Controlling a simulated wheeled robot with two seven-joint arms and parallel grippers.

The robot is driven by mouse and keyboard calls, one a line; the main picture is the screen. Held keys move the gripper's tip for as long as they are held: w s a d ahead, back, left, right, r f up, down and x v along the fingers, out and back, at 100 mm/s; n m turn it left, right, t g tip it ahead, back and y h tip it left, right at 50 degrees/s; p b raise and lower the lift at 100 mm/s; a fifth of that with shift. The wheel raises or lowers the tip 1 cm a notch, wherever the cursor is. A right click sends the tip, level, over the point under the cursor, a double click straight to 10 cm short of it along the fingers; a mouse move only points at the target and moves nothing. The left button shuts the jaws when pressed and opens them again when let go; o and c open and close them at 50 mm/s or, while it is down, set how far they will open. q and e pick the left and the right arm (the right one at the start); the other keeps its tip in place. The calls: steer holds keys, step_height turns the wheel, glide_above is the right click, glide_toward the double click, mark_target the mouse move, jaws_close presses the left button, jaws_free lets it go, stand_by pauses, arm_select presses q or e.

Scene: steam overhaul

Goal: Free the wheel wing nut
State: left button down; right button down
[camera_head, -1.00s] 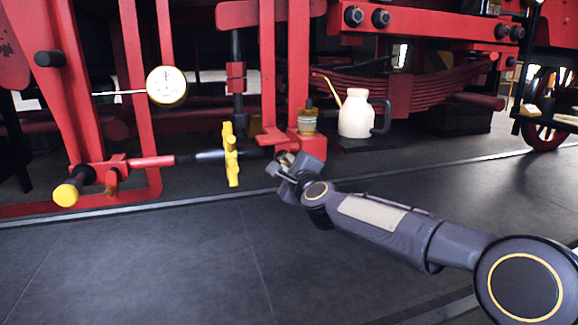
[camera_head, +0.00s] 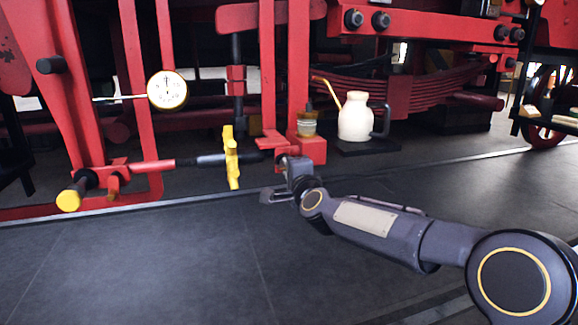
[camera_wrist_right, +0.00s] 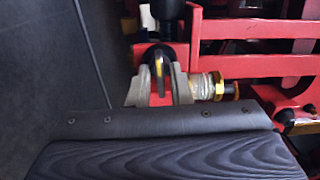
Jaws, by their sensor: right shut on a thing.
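My right gripper (camera_head: 284,168) is at the red bracket (camera_head: 312,150) on the frame, to the right of the yellow handwheel (camera_head: 231,158). In the right wrist view its two grey fingers (camera_wrist_right: 159,78) are shut on a thin yellow wing nut (camera_wrist_right: 159,68), seen edge-on against a dark round part. In the head view the gripper and wrist hide the wing nut. My left gripper is in neither current view.
A glass oil cup (camera_head: 307,124) stands on the bracket; it also shows close beside the fingers in the right wrist view (camera_wrist_right: 203,86). A cream oil can (camera_head: 356,117) stands behind my wrist. A dial gauge (camera_head: 167,90) is at left. The dark floor (camera_head: 150,260) in front is clear.

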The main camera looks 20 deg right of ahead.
steer(key=shift+n+p, duration=0.5)
steer(key=shift+n, duration=1.1)
steer(key=c, duration=1.6)
jaws_free()
steer(key=shift+o, duration=0.2)
steer(key=s, duration=0.7)
steer(key=shift+s+d+p, duration=0.15)
steer(key=shift+s+p, duration=0.15)
steer(key=shift+s, duration=0.1)
